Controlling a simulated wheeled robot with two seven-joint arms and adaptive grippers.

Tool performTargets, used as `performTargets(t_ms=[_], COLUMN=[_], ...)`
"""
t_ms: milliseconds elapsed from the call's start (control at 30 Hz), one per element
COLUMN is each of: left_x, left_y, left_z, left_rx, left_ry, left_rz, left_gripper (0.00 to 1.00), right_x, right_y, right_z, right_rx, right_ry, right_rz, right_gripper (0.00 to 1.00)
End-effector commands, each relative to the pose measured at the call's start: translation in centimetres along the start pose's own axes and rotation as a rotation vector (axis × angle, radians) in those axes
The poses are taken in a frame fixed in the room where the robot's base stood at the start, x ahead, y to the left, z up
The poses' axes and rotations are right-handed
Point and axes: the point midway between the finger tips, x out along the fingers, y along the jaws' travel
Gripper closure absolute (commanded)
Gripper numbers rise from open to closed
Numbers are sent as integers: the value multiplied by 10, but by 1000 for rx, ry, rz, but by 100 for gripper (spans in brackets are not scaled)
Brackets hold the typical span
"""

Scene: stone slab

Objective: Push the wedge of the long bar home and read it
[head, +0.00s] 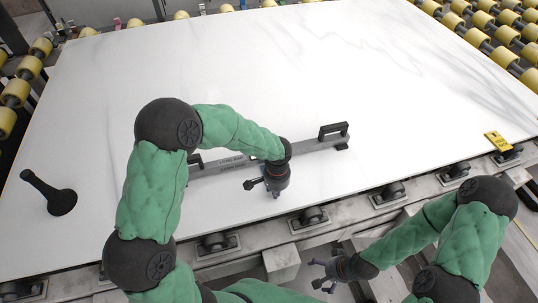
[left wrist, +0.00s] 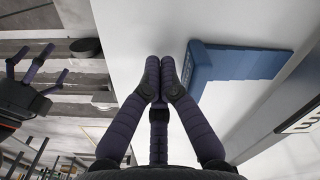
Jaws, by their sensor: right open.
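The long bar (head: 320,145) is a grey straightedge with black handles, lying on the white stone slab (head: 400,90). Its side also shows at the right of the left wrist view (left wrist: 275,108). The blue stepped wedge (left wrist: 240,65) lies on the slab with its right end close to the bar; I cannot tell whether it goes under. In the head view I cannot make the wedge out. My left gripper (left wrist: 157,68) is shut, fingertips together, just left of the wedge; in the head view it is in front of the bar (head: 275,192). My right gripper (head: 328,275) is open and empty, off the slab's front edge.
A black paddle-shaped tool (head: 55,195) lies on the slab at the left. A yellow tag (head: 497,141) lies near the right front edge. Yellow rollers (head: 480,38) line the back right. Black roller supports (head: 313,215) run below the front edge. The slab behind the bar is clear.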

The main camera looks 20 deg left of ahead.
Motion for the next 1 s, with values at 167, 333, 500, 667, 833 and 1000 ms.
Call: performTargets(t_ms=[167,333,500,667,833,1000], left_x=[0,0,0,0,0,0], left_y=[0,-2,-6,-9,-13,-17], left_z=[0,-1,-3,-5,-8,-10], left_rx=[0,0,0,-1,-1,0], left_ry=[0,-1,-1,-1,0,0], left_rz=[0,0,1,0,0,0], left_gripper=[100,100,100,100,100,100], right_x=[0,0,-1,-2,-2,-3], right_y=[0,0,0,-1,-1,-1], right_z=[0,0,0,0,0,0], right_rx=[0,0,0,0,0,0], right_ry=[0,0,0,0,0,0], right_rz=[0,0,0,0,0,0], right_gripper=[3,3,3,3,3,3])
